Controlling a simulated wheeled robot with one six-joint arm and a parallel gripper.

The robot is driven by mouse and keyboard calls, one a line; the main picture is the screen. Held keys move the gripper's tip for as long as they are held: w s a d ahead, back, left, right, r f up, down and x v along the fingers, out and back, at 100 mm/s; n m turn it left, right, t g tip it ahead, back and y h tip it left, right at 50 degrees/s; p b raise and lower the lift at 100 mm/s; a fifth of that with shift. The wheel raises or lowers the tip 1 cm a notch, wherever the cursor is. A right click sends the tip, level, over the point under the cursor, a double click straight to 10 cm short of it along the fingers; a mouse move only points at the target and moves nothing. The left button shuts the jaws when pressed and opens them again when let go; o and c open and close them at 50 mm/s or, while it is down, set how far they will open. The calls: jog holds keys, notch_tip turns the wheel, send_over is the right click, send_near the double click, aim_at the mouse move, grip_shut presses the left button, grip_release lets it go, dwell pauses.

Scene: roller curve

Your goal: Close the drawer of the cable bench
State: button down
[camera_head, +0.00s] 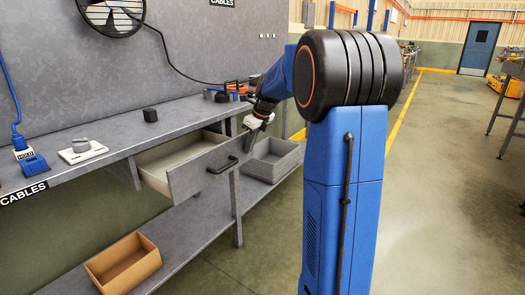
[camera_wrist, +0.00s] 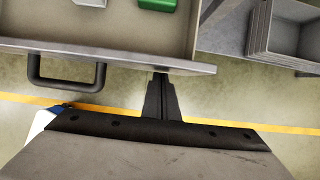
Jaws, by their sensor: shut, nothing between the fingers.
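The cable bench (camera_head: 185,122) is grey, with a "CABLES" label on its edge. Its drawer (camera_head: 203,170) is pulled out, with a grey front and a dark bar handle (camera_head: 222,166). In the wrist view the drawer front (camera_wrist: 130,58) crosses the upper part, with the handle (camera_wrist: 66,85) at left. My gripper (camera_head: 249,143) is shut and empty, outside the front near its right end. In the wrist view the fingertips (camera_wrist: 161,76) are right at the front's outer edge, right of the handle; I cannot tell whether they touch.
A green object (camera_wrist: 157,4) and a whitish object (camera_wrist: 90,3) lie in the drawer. A grey bin (camera_head: 270,158) and a cardboard box (camera_head: 122,264) stand on the lower shelf. A black block (camera_head: 150,115) is on the benchtop.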

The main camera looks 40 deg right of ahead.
jog(key=w+a, duration=0.1)
jog(key=w, duration=0.4)
jog(key=w+a, duration=0.2)
jog(key=w, duration=0.3)
jog(key=w+a, duration=0.2)
jog(key=w, duration=0.3)
jog(key=shift+a, duration=0.2)
jog(key=shift+w+a+r, duration=0.1)
jog(key=shift+w+a, duration=0.05)
jog(key=shift+w, duration=0.2)
jog(key=shift+w+r, duration=0.1)
